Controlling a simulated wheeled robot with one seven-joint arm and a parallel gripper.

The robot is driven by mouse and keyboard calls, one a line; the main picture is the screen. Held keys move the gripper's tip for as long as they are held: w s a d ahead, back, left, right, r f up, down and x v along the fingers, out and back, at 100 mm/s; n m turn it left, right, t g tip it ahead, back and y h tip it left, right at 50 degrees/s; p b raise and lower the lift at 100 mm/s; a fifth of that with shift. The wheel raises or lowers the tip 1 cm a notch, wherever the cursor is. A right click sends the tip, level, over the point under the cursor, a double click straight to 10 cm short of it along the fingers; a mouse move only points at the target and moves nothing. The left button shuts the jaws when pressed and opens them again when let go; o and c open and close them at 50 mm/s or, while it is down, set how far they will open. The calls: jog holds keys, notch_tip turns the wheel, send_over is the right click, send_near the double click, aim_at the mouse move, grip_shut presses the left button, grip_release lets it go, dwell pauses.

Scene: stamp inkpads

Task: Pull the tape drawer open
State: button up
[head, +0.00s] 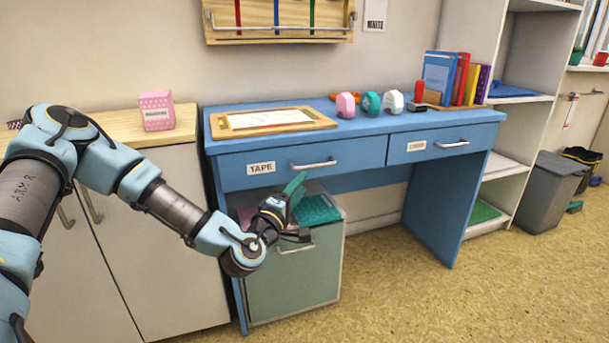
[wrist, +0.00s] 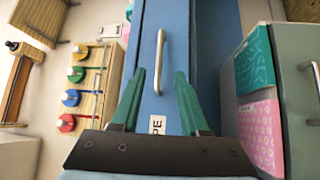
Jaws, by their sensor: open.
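The tape drawer (head: 277,170) is the left drawer of the blue desk, labelled "TAPE", and its front looks flush and shut. In the wrist view, which is turned sideways, the handle (wrist: 159,62) lines up with the gap between the fingertips (wrist: 160,76). The fingers do not visibly touch it. The label (wrist: 157,125) is partly hidden by the gripper base.
Under the desk, a grey-green cabinet (head: 296,275) with teal and pink items on top stands close to my gripper. A second drawer (head: 420,146) is at the right.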

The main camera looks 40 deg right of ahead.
aim_at(317, 165)
jog(key=x, duration=1)
jog(key=shift+w+d+r, duration=0.1)
jog(key=shift+w+d, duration=0.05)
jog(key=shift+d, duration=0.1)
jog(key=shift+c, duration=0.2)
grip_shut()
dwell(0.9)
